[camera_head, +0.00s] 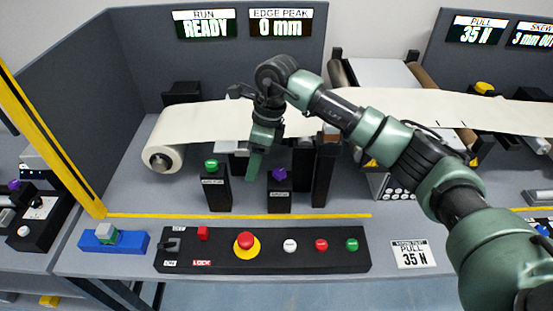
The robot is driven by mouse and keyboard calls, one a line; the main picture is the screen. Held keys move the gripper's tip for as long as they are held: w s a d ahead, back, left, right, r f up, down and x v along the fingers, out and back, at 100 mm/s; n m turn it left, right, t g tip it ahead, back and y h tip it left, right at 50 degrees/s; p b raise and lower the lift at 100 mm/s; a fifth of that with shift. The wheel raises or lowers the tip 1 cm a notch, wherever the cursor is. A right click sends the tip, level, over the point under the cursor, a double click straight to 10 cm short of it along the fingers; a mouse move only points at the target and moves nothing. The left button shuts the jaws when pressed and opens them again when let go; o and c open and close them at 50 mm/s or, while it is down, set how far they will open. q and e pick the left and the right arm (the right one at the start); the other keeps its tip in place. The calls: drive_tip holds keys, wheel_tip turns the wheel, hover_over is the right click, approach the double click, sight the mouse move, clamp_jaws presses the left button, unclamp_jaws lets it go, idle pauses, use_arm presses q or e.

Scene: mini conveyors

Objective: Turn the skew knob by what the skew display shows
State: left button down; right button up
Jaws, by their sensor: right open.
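The skew display (532,36) is at the upper right edge. It reads "3 mm" and the rest is cut off by the frame edge. A purple knob (279,174) stands on a small black post in the middle of the table. A green knob (211,166) tops a taller black post to its left. Their labels are too small to read, so I cannot tell which is the skew knob. My right gripper (255,162) points down between the two posts, open and empty, apart from both knobs as far as I can see. My left gripper is not in view.
A white web (390,105) runs across the back from a roll (163,157) at left. A black button panel (205,250) lies in front, past a yellow line (240,215). Other displays show READY (208,25), 0 mm (280,22) and 35 N (475,30). A blue block (113,242) sits front left.

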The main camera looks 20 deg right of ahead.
sight(280, 171)
drive_tip(key=d, duration=0.2)
drive_tip(key=w+d+r+h, duration=0.1)
drive_tip(key=d, duration=0.1)
drive_tip(key=d+r+h, duration=0.1)
drive_tip(key=d, duration=0.1)
drive_tip(key=shift+w+d, duration=0.1)
drive_tip(key=shift+w, duration=0.3)
drive_tip(key=shift+d+h, duration=0.4)
drive_tip(key=shift+s+f+p, duration=0.1)
drive_tip(key=shift+f+p, duration=0.2)
drive_tip(key=shift+f, duration=0.15)
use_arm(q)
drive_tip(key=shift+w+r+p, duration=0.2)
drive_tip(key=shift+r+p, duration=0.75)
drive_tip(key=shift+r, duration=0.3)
use_arm(e)
wheel_tip(280, 171, down, 7)
drive_tip(key=shift+a+r, duration=0.1)
drive_tip(key=shift+r, duration=0.05)
clamp_jaws()
